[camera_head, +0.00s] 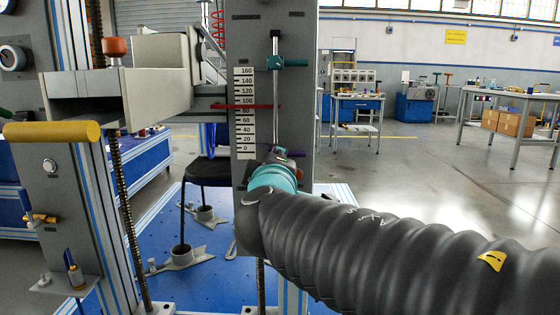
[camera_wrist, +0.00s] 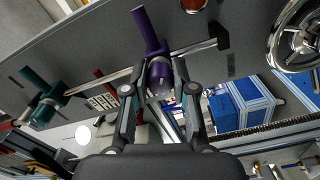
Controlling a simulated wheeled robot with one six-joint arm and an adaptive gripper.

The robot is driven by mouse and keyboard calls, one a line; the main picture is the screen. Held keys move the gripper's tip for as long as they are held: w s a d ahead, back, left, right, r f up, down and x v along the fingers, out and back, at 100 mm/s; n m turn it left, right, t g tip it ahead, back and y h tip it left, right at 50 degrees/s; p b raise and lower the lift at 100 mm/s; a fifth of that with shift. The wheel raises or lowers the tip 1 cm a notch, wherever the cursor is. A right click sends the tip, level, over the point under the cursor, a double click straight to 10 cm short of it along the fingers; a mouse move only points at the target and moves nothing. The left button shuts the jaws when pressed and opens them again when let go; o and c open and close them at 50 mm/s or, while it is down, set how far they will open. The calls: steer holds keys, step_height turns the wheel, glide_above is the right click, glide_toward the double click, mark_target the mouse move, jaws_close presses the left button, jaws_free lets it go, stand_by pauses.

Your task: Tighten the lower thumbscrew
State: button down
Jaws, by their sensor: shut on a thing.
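The lower thumbscrew is purple. In the wrist view its bar (camera_wrist: 148,28) sticks out past my fingers, and its round body sits between them. My gripper (camera_wrist: 160,82) is shut on this body, one finger on each side. In the head view only a bit of purple (camera_head: 281,152) shows above my wrist; the rest is hidden behind my arm. The upper thumbscrew is teal (camera_head: 285,62) and sits higher on the same metal rod (camera_head: 276,100). It also shows at the left in the wrist view (camera_wrist: 42,100), clear of my gripper.
A scale (camera_head: 244,125) marked 0 to 160 stands left of the rod, with a red pointer (camera_head: 230,106) near 100. A dark seat (camera_head: 208,172) is below. A handwheel (camera_wrist: 298,35) is at the wrist view's upper right. Open floor lies right, before the workbenches.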

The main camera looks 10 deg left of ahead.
stand_by(0.4)
steer(key=c, duration=0.9)
jaws_free()
steer(key=shift+c, duration=0.2)
steer(key=shift+s, duration=0.1)
steer(key=v, duration=1.1)
steer(key=shift+s, duration=0.35)
